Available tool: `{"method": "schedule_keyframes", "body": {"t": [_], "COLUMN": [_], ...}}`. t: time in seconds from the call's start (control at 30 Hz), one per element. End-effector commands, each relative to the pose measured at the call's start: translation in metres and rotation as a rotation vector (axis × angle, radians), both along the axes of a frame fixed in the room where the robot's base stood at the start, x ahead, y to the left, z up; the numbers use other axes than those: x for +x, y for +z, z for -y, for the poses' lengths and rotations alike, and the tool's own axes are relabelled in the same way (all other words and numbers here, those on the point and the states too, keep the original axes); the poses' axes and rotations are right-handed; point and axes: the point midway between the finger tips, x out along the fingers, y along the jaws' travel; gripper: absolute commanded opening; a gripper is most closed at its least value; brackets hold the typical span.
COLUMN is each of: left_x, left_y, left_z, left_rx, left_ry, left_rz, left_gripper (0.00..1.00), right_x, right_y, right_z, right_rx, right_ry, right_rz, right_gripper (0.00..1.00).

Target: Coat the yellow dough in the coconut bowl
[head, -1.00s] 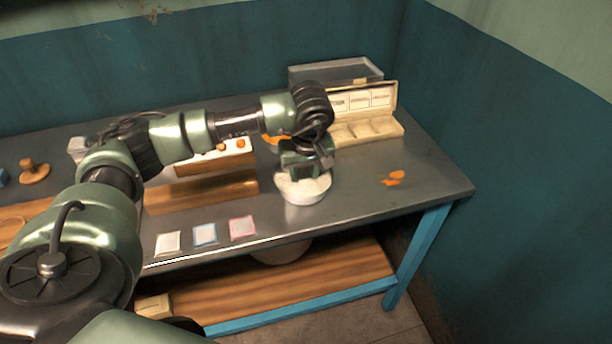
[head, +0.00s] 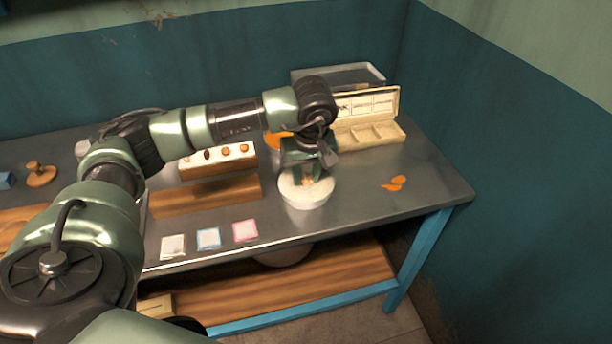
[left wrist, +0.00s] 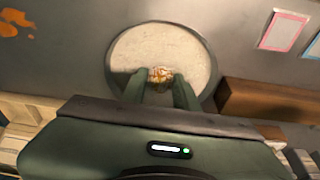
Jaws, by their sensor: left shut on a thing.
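The coconut bowl (head: 306,201) is a round white bowl near the front of the table, filled with pale flakes (left wrist: 139,52). My left gripper (head: 306,181) points down over it, its fingertips at the bowl. In the left wrist view my left gripper (left wrist: 160,80) is shut on the yellow dough (left wrist: 160,74), a small lump with whitish flecks on it. The dough also shows small between the fingers in the head view (head: 307,182). I cannot tell whether it touches the flakes. My right gripper is in neither view.
An open beige compartment box (head: 368,136) and a clear case (head: 338,75) stand behind. A wooden stand with small balls (head: 218,162) is left of the bowl. Three small packets (head: 208,238) lie at the front edge. An orange smear (head: 393,184) lies right of the bowl.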

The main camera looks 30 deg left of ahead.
Motion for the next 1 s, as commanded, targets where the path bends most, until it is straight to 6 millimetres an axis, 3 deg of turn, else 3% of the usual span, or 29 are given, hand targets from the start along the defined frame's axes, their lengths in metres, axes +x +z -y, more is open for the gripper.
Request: {"method": "schedule_keyframes", "body": {"t": [0.7,1.0], "left_x": [0.0,0.0], "left_y": [0.045,0.047], "left_z": [0.0,0.0], "left_rx": [0.0,0.001], "left_ry": [0.0,0.0], "left_rz": [0.001,0.001], "left_gripper": [0.0,0.0], "right_x": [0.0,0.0], "right_y": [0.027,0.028], "right_z": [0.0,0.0], "right_rx": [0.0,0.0], "right_ry": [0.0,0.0], "right_rz": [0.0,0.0], "right_gripper": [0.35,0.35]}}
